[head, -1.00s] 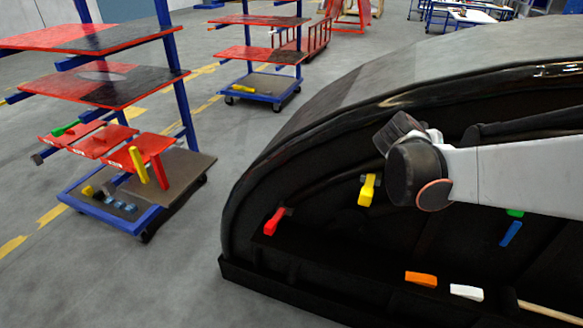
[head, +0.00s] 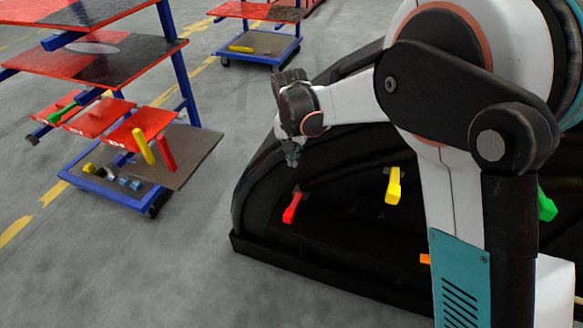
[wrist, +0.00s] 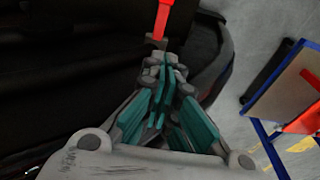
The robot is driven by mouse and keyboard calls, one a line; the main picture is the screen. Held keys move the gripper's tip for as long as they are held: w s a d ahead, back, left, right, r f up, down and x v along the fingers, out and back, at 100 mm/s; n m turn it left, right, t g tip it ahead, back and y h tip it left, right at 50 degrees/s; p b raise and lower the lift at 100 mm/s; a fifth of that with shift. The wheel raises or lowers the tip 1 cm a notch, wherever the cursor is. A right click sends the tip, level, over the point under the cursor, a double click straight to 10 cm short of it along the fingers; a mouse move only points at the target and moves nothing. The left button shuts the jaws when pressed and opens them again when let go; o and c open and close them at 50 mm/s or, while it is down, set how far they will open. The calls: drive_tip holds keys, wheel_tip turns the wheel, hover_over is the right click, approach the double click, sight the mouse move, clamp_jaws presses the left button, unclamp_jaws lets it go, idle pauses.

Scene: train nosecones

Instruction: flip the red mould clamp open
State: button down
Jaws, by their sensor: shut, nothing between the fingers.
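The red mould clamp (head: 292,208) sits on the left part of the black mould (head: 262,222) in the head view, its handle slanting down toward the front. It also shows at the top of the wrist view (wrist: 162,18), with its handle pointing away beyond the fingertips. My gripper (head: 291,158) hangs above and just behind the clamp in the head view. In the wrist view my gripper (wrist: 163,62) has its fingers together, empty, with the tips close to the clamp's dark base. I cannot tell whether they touch it.
A yellow clamp (head: 393,186) stands right of the red one, and a green clamp (head: 546,206) shows beside my arm. An orange clamp (head: 425,258) is partly hidden by my arm. A blue-framed cart (head: 150,195) stands left, with clear grey floor between.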

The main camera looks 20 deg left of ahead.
sight(290, 210)
drive_tip(key=f+b, duration=0.1)
drive_tip(key=f, duration=0.3)
drive_tip(key=f+b, duration=0.1)
drive_tip(key=f, duration=0.3)
drive_tip(key=s+f+b, duration=0.1)
drive_tip(key=f+b, duration=0.1)
drive_tip(key=f, duration=0.2)
drive_tip(key=shift+f, duration=0.35)
drive_tip(key=shift+s, duration=0.15)
drive_tip(key=s+f+t+b, duration=0.2)
drive_tip(key=b, duration=0.1)
drive_tip(key=shift+s+a+f+t, duration=0.1)
drive_tip(key=shift+s+t, duration=0.25)
drive_tip(key=shift+t, duration=0.05)
drive_tip(key=shift+s+f+b, duration=0.9)
drive_tip(key=shift+s+f, duration=0.15)
drive_tip(key=shift+f, duration=0.1)
